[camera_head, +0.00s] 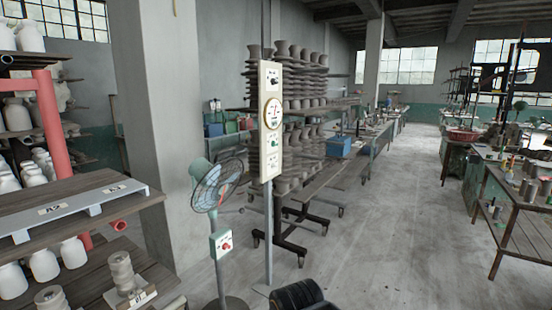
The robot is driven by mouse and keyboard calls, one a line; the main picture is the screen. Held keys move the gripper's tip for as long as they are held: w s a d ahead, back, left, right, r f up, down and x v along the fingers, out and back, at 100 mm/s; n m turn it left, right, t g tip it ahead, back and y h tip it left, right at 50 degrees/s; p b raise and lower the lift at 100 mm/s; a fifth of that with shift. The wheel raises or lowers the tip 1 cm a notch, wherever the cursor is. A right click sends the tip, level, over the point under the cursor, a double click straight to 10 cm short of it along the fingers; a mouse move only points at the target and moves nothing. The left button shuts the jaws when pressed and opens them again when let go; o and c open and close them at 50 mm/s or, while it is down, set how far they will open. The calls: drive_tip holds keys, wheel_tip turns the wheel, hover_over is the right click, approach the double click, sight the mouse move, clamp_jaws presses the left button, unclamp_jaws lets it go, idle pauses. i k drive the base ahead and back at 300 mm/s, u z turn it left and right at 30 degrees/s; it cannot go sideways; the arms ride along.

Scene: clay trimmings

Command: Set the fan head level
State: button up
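A pedestal fan stands left of centre in the head view. Its round wire-caged fan head (217,186) is tilted, with the pale green motor housing (200,169) at its upper left. The cage appears to face down and to the right. Below it, a small box with a red knob (224,243) sits on the fan's stand. A dark ribbed part (300,296), probably of my arm, shows at the bottom edge. It is apart from the fan in the picture. No fingertips can be made out.
A tall cream panel (271,120) with a dial and knobs stands on a post just right of the fan. A wooden shelf (85,205) with white jars is at left. A wheeled rack of pots (318,178) stands behind. Clear floor (400,225) lies to the right.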

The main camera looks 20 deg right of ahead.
sight(207, 175)
drive_tip(key=z, duration=0.15)
drive_tip(key=i, duration=1.85)
drive_tip(key=u, duration=0.45)
